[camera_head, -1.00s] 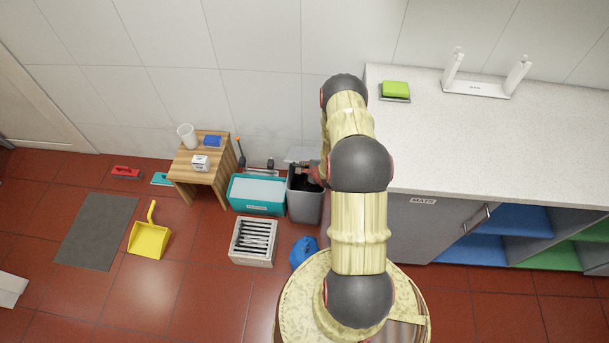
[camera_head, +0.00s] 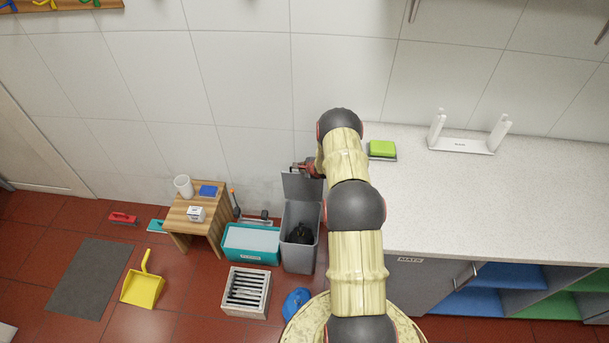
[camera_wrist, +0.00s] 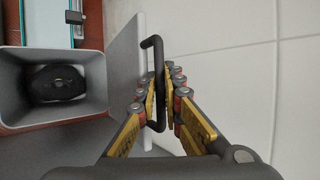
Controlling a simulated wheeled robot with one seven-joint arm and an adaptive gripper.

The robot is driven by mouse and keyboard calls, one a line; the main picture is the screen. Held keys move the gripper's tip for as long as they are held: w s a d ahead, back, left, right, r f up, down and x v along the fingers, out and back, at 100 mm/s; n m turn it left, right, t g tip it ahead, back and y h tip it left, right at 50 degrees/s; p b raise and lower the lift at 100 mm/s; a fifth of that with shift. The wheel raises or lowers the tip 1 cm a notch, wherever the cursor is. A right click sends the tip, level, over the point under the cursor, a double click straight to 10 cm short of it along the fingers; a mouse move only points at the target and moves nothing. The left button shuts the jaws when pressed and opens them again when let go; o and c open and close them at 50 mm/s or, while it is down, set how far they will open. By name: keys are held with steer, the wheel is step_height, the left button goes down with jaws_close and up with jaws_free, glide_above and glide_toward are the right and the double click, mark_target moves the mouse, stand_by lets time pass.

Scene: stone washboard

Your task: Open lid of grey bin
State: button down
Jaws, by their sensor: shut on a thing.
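The grey bin (camera_head: 301,250) stands on the floor between the teal box and the counter. Its grey lid (camera_head: 296,186) is raised about upright at the bin's back, close to the wall. The bin's mouth is open, and a black thing (camera_head: 300,234) lies inside; it also shows in the wrist view (camera_wrist: 56,82). In the wrist view the lid (camera_wrist: 124,52) is seen nearly edge-on, with a black handle (camera_wrist: 148,42) on its outer face. My gripper (camera_wrist: 161,88) is shut around this handle. In the head view my arm partly hides the gripper (camera_head: 308,168).
The teal box (camera_head: 250,258) stands left of the bin, with a wooden stool (camera_head: 196,216) beyond it. The counter (camera_head: 450,205) is to the right. A white slatted crate (camera_head: 246,293) and a blue thing (camera_head: 296,305) are on the floor in front. The wall (camera_wrist: 240,60) is close behind.

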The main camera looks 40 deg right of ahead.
steer(key=shift+w+d+r, duration=0.2)
steer(key=shift+w+d, duration=0.55)
steer(key=shift+d, duration=0.05)
steer(key=c, duration=2)
jaws_free()
steer(key=shift+o, duration=0.2)
steer(key=shift+s, duration=0.1)
steer(key=v, duration=1.2)
steer(key=shift+f, duration=0.1)
